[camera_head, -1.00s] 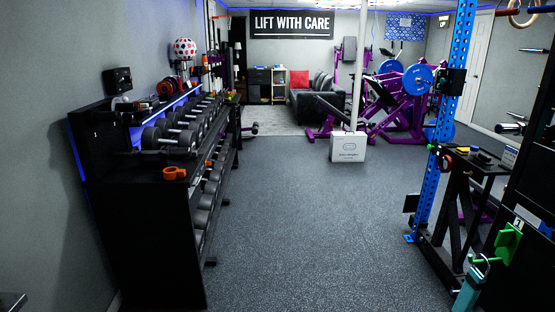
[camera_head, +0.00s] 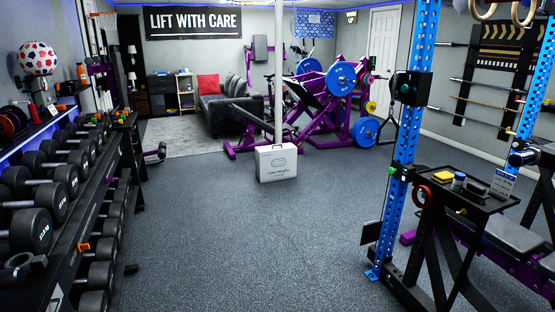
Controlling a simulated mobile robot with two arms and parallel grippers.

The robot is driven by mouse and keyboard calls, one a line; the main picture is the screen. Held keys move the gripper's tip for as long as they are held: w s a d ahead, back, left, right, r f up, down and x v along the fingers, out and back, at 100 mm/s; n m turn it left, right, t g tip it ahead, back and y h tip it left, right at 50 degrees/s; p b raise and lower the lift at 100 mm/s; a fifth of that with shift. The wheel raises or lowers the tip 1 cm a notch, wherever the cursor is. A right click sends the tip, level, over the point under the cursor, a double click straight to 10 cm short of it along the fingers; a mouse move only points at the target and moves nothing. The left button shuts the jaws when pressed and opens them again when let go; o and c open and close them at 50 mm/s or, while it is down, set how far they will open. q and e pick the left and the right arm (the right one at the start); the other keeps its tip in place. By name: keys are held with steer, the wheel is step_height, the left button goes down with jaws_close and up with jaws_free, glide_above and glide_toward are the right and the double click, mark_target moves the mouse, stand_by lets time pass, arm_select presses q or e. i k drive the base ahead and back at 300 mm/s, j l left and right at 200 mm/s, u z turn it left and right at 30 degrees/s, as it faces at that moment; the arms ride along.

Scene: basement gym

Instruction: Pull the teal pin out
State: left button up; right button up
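I cannot make out a teal pin in the present view. The blue rack upright (camera_head: 408,150) stands at the right, with holes along its length. A black box (camera_head: 412,87) is mounted on it. A small green knob (camera_head: 391,170) and a red ring (camera_head: 421,197) sit low by the upright, near the black tray stand. Neither of my grippers is in view.
A black tray stand (camera_head: 490,208) with small items is right of the upright. A dumbbell rack (camera_head: 70,235) lines the left. A white box (camera_head: 276,163) stands mid-floor before purple machines (camera_head: 330,115). The dark floor (camera_head: 240,240) between is clear.

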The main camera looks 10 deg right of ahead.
mark_target(405, 88)
steer(key=i+l+z, duration=0.2)
steer(key=i+z, duration=0.75)
steer(key=i+j+z, duration=0.25)
steer(key=i+z, duration=0.25)
steer(key=i, duration=0.15)
